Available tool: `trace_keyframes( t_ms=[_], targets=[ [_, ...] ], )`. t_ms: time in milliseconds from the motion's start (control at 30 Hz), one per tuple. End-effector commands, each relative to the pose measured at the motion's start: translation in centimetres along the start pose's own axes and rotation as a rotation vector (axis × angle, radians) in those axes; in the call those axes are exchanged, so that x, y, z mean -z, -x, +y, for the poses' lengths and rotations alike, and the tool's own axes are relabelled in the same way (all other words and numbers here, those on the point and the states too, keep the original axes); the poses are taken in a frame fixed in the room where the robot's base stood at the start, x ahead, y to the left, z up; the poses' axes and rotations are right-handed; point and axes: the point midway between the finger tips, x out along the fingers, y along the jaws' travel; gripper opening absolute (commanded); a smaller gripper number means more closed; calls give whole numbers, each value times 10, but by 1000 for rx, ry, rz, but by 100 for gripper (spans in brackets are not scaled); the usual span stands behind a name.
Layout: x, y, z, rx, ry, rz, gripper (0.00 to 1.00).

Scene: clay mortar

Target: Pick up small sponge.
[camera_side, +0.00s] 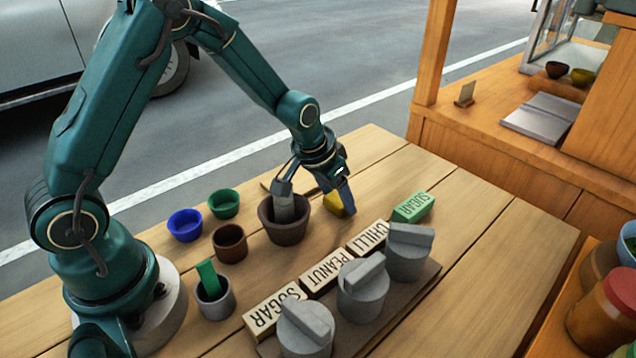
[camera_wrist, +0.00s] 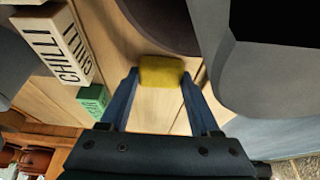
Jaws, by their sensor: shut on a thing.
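The small yellow sponge (camera_side: 333,204) is beside the brown clay mortar, at or just above the wooden table; I cannot tell if it touches the wood. My gripper (camera_side: 343,203) points down over it, with a blue finger in front of part of the sponge. In the wrist view, the sponge (camera_wrist: 160,73) sits between the tips of my two blue fingers (camera_wrist: 160,80), one on each side. The gripper is shut on it.
The brown mortar (camera_side: 286,232) with a grey pestle (camera_side: 284,208) stands close to the left of my gripper. A green lettered block (camera_side: 412,207), lettered CHILLI, PEANUT and SUGAR blocks and lidded grey jars (camera_side: 409,258) are to the right and front. Small coloured bowls (camera_side: 185,225) are at left.

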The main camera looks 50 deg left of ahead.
Motion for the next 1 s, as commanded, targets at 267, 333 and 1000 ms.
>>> trace_keyframes(
  t_ms=[267, 333, 1000],
  targets=[
    [2, 4, 0, 0, 0, 2, 4],
    [4, 8, 0, 0, 0, 4, 4],
    [-1, 106, -86, 3, 7, 4, 4]
  ],
)
